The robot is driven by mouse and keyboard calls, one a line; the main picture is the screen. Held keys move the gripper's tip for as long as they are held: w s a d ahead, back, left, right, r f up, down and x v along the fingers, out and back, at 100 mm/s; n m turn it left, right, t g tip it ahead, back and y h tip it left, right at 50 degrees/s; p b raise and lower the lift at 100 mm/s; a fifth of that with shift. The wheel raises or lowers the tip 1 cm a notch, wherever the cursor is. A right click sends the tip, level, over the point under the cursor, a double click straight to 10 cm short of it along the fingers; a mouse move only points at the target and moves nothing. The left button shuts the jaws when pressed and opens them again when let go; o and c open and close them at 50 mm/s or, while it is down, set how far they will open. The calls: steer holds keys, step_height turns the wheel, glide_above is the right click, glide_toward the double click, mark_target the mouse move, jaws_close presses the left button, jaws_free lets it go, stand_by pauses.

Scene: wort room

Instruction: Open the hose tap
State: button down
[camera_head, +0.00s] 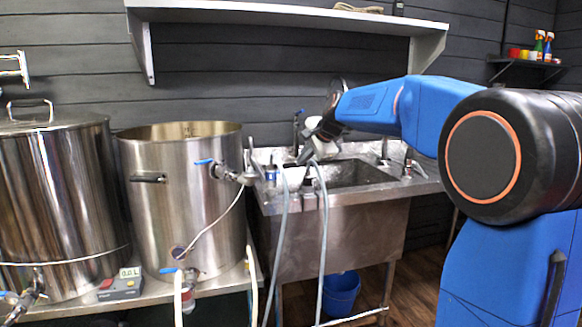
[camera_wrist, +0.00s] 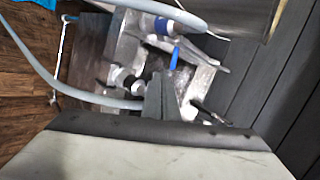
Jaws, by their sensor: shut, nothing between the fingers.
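In the wrist view a small blue lever (camera_wrist: 175,58) stands out among metal fittings by the sink. I take it for the hose tap's handle, but its exact position is unclear. A grey hose (camera_wrist: 180,8) with a blue fitting (camera_wrist: 162,24) lies just beyond it. My gripper (camera_wrist: 166,84) is shut and empty, its dark fingertips close to the lever; I cannot tell whether they touch it. In the head view my gripper (camera_head: 308,153) hangs over the sink's left front, hiding part of the fittings there.
The steel sink (camera_head: 345,207) has two grey hoses (camera_head: 324,235) hanging over its front. An open steel kettle (camera_head: 213,225) with blue-handled valves stands to its left, beside a lidded one (camera_head: 60,210). A shelf (camera_head: 290,17) is above; a blue bucket (camera_head: 342,293) is below.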

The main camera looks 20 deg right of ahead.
mark_target(278, 172)
steer(key=x, duration=0.9)
steer(key=shift+w+f, duration=0.15)
steer(key=shift+f, duration=0.05)
steer(key=shift+w+a+f, duration=0.1)
steer(key=shift+w+a, duration=0.2)
steer(key=shift+w, duration=0.75)
steer(key=shift+w+a, duration=0.25)
steer(key=shift+w, duration=0.75)
steer(key=shift+w+d+n+y, duration=0.15)
steer(key=shift+w+n+y, duration=0.3)
steer(key=shift+n, duration=0.15)
steer(key=w+n+g+y, duration=0.2)
steer(key=n, duration=0.1)
steer(key=w+n+g+y, duration=0.1)
steer(key=w+n+y, duration=0.1)
steer(key=n, duration=0.1)
steer(key=shift+w+f+n+g, duration=0.1)
steer(key=shift+n+g, duration=0.2)
steer(key=shift+g, duration=0.1)
steer(key=shift+w+a+n+g+y, duration=0.55)
steer(key=shift+w+a+n+g, duration=0.35)
steer(key=shift+w+a+n, duration=0.5)
steer(key=shift+w+a, duration=0.15)
steer(key=shift+w, duration=0.05)
